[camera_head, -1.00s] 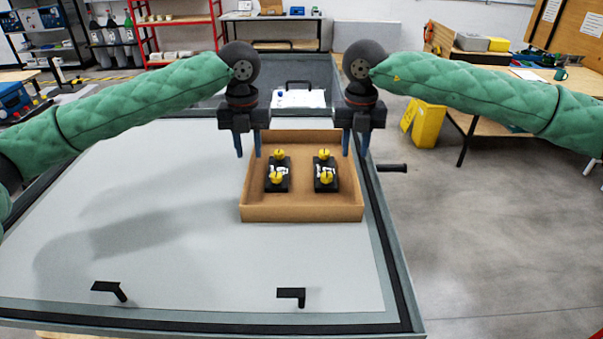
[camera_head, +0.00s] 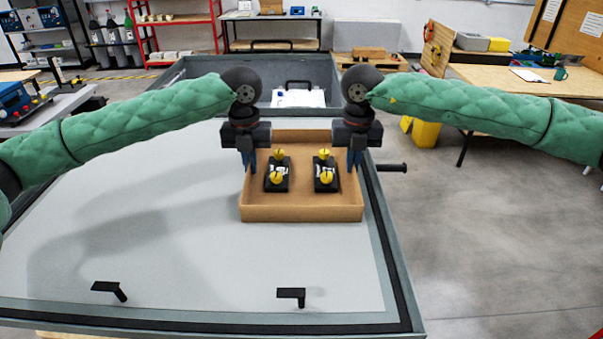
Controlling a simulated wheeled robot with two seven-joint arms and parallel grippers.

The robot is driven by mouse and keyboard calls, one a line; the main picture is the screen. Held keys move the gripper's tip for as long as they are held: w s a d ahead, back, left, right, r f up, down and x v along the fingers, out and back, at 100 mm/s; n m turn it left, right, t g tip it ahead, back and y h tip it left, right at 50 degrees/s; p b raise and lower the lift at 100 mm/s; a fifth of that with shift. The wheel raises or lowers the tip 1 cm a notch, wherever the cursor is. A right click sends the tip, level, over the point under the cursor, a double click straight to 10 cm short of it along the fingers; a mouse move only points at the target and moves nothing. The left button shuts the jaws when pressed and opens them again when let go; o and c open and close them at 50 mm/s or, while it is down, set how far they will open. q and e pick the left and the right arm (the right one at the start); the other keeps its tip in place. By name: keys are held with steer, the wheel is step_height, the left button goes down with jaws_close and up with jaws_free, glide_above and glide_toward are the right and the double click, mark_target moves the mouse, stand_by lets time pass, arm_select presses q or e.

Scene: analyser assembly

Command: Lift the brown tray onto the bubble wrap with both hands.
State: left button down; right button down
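The brown tray (camera_head: 300,213) lies flat on the pale grey table surface, right of its middle. It holds two black blocks (camera_head: 278,175) (camera_head: 325,174) with yellow knobs. My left gripper (camera_head: 248,168) is at the tray's left wall, its fingers close together over the rim. My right gripper (camera_head: 354,167) is at the right wall in the same way. Both appear shut on the walls; the exact contact is hidden by the fingers. I cannot pick out bubble wrap with certainty; a pale grey sheet (camera_head: 170,240) covers the table left of the tray.
Two black handles (camera_head: 110,290) (camera_head: 292,295) lie near the front edge. Another black handle (camera_head: 392,167) sticks out from the right edge. A white case (camera_head: 298,97) stands behind the tray. The surface left of and in front of the tray is mostly free.

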arm_select(q)
steer(key=shift+r, duration=0.2)
arm_select(e)
steer(key=shift+r, duration=0.2)
